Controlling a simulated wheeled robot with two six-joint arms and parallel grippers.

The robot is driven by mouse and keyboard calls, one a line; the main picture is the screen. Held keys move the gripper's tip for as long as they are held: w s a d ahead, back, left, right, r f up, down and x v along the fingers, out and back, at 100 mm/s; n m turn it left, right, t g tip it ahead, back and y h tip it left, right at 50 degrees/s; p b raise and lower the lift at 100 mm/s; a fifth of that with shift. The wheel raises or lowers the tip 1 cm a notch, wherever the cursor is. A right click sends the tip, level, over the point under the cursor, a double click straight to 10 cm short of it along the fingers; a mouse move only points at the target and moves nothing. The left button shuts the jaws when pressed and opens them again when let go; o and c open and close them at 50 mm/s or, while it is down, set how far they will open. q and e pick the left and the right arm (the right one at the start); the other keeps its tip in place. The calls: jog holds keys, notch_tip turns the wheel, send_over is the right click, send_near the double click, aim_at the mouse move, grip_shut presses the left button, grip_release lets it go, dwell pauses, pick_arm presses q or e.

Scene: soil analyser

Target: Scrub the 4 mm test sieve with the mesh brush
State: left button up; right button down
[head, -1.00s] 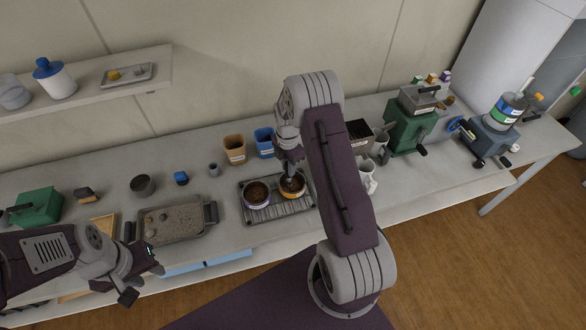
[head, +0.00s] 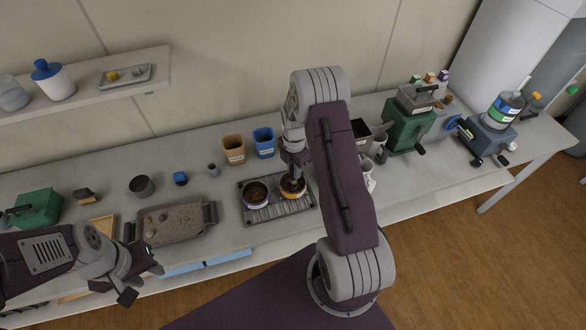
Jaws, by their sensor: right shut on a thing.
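On a dark ribbed rack (head: 262,215) at mid-bench stand two round sieves with brown insides. One is a purple-and-white-banded sieve (head: 256,203); to its right is an orange-banded sieve (head: 297,194). Their size labels are too small to read, so I cannot tell which is the 4 mm one. My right gripper (head: 294,163) points down above the orange-banded sieve, shut on what looks like the mesh brush (head: 293,183), a small dark piece reaching into that sieve. Its lower end is partly hidden. My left gripper (head: 143,282) is open and empty at the bench's front left.
A grey tray of soil (head: 185,221) lies left of the rack. A tan cup (head: 234,150) and blue cup (head: 264,143) stand behind it. A green machine (head: 408,126) and stacked sieves (head: 504,109) stand to the right.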

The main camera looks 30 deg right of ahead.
jog(key=shift+s+d, duration=0.3)
jog(key=shift+s, duration=0.2)
jog(key=shift+s+d, duration=0.25)
jog(key=shift+s, duration=0.2)
jog(key=shift+f, duration=0.1)
jog(key=shift+w+a, duration=0.3)
jog(key=shift+w, duration=0.15)
jog(key=shift+w+a, duration=0.35)
jog(key=shift+w, duration=0.3)
